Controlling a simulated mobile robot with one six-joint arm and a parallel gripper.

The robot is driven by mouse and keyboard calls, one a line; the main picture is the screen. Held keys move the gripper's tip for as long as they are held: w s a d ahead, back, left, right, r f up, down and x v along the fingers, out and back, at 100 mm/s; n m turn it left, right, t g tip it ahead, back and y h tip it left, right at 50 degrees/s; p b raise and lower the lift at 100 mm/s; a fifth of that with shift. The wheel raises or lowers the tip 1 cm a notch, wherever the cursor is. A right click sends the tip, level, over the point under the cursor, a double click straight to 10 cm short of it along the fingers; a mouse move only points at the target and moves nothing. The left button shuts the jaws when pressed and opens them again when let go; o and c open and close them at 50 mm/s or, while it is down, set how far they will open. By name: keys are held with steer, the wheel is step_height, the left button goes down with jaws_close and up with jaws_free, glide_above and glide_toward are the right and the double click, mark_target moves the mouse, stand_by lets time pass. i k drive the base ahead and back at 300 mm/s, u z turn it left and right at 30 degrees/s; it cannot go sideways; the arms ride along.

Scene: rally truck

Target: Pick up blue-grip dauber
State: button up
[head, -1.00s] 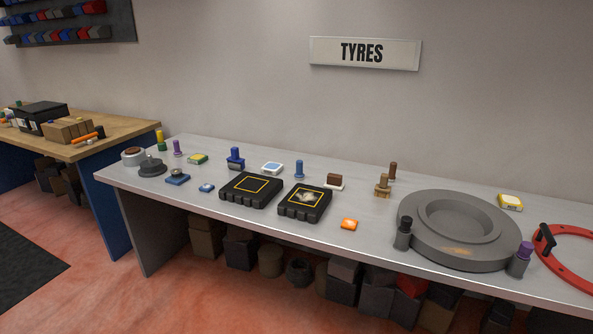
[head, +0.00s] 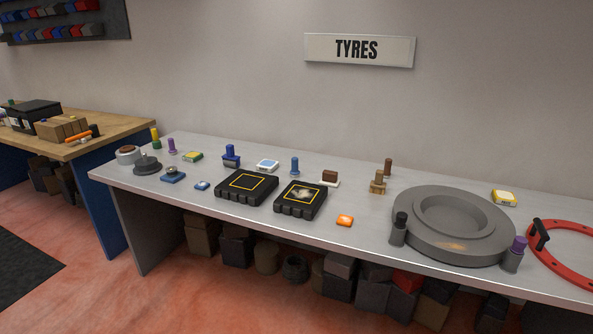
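A slim upright blue piece (head: 294,166), which looks like the blue-grip dauber, stands on the grey bench (head: 150,187) behind the two black trays. A second blue-handled piece (head: 231,156) with a wider dark blue base stands to its left, so I cannot fully tell which one is the dauber. Both stand upright and apart from their neighbours. My gripper is not in view.
Two black trays (head: 243,202) (head: 288,208) lie in front of the blue pieces. A white-and-blue pad (head: 267,165) and a brown block on a white base (head: 329,178) flank the slim piece. A large grey ring-shaped dish (head: 412,250) fills the right.

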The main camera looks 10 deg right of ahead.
mark_target(295, 172)
steer(key=u, duration=0.05)
steer(key=i, duration=0.85)
steer(key=u, duration=0.5)
steer(key=i, duration=0.75)
steer(key=u, duration=0.6)
steer(key=i, duration=0.5)
steer(key=u, duration=0.25)
